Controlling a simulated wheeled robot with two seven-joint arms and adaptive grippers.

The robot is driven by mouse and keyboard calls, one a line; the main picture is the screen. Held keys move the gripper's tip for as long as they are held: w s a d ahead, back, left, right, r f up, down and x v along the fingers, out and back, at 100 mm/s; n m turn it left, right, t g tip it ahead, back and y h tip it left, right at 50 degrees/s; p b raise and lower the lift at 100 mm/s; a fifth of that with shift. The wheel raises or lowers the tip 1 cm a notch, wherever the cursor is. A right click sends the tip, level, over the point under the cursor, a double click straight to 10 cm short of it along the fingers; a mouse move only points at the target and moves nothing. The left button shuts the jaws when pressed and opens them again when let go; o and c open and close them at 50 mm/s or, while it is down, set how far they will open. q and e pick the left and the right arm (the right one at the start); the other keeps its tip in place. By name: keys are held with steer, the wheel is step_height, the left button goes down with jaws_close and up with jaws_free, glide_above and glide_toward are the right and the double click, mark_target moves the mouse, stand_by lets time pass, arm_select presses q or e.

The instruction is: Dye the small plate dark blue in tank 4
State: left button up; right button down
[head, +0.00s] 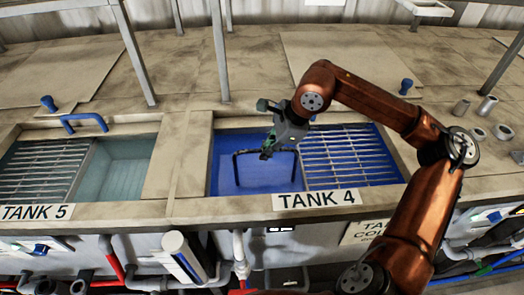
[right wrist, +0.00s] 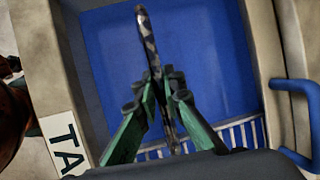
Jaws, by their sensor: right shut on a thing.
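Tank 4 (head: 317,198) has an open basin of dark blue liquid (head: 222,172), which also fills much of the right wrist view (right wrist: 215,60). My right gripper (head: 267,152) is over this basin, shut on a dark bar (head: 284,152). In the head view the bar is the top of a dark hoop whose two legs go down to the blue liquid. In the right wrist view the mottled bar (right wrist: 147,35) runs between the green fingers (right wrist: 164,90). I cannot make out the small plate; what hangs below the hoop is hidden. My left gripper is not in view.
A metal grating (head: 350,160) covers tank 4's right half. Tank 5 (head: 36,212), with pale teal liquid, a grating and a blue handle (head: 84,120), lies to the left. Upright posts (head: 220,50) stand behind. Several metal cylinders (head: 487,108) stand at right.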

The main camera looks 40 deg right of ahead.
mark_target(256, 152)
steer(key=shift+w+a+r, duration=0.2)
steer(key=shift+w+a, duration=0.05)
steer(key=shift+a, duration=0.25)
steer(key=shift+w+a+p, duration=0.45)
steer(key=shift+w+a, duration=0.1)
steer(key=shift+a, duration=0.3)
steer(key=shift+w+a+p, duration=0.4)
steer(key=shift+w+a, duration=0.1)
steer(key=shift+a, duration=0.35)
steer(key=shift+s+d+f+b, duration=0.15)
steer(key=shift+s+d+b, duration=0.1)
steer(key=shift+d, duration=0.2)
steer(key=shift+s+d+f+b, duration=0.1)
steer(key=shift+s+d+b, duration=0.15)
steer(key=shift+d, duration=0.2)
steer(key=shift+s+d+r, duration=0.1)
steer(key=shift+s+d, duration=0.05)
steer(key=shift+d, duration=0.05)
arm_select(q)
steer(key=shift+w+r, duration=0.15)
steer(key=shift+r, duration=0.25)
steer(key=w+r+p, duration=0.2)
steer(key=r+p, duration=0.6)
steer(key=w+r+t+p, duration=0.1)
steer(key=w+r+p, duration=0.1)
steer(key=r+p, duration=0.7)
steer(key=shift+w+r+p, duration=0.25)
steer(key=shift+p, duration=0.05)
arm_select(e)
step_height(256, 152, up, 22)
